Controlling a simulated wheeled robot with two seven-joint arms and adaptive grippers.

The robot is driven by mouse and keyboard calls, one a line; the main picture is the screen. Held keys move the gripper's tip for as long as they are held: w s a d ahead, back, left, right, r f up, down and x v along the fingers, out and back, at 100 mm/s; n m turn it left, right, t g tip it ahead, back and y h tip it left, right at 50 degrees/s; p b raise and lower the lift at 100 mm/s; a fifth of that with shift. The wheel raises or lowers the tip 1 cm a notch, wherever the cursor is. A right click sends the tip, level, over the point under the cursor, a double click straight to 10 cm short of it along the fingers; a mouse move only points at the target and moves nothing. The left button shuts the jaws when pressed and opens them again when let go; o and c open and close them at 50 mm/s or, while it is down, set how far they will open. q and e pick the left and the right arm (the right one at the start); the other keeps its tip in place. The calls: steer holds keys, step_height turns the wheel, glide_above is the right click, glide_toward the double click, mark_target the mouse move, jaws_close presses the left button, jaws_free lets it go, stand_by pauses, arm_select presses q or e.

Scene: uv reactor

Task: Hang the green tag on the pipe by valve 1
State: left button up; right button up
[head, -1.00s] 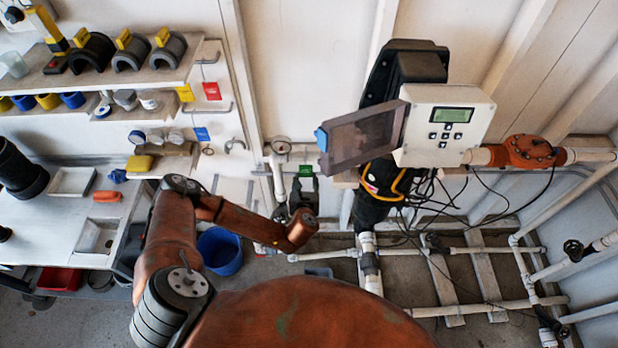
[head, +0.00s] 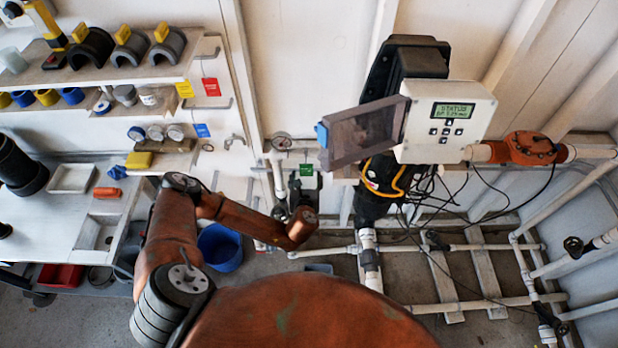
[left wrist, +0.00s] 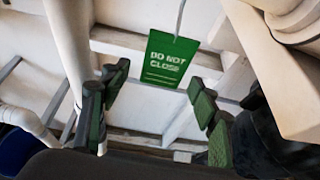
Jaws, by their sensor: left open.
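The green tag (head: 306,169) hangs beside the white upright pipe (head: 279,180), below the pressure gauge, in the head view. In the left wrist view the green tag (left wrist: 167,60) reads "DO NOT CLOSE" and hangs from a thin wire; the wire's upper end is out of frame. My left gripper (head: 305,185) is just below the tag. In the left wrist view my left gripper (left wrist: 152,108) is open, its green-padded fingers apart with nothing between them. The tag shows above the gap, apart from the fingers. I cannot tell which valve is valve 1. My right gripper is out of view.
Red (head: 211,87), yellow (head: 185,90) and blue (head: 202,131) tags hang at the left wall. A control box (head: 447,124) with an open cover (head: 362,133) stands right of the green tag. A blue bucket (head: 220,248) is on the floor. White pipes run low at right.

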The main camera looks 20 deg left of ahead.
arm_select(q)
steer(key=shift+s+d, duration=0.1)
steer(key=shift+s, duration=0.05)
steer(key=v, duration=1.1)
steer(key=shift+s+r, duration=0.25)
steer(key=shift+s, duration=0.05)
steer(key=shift+d, duration=0.1)
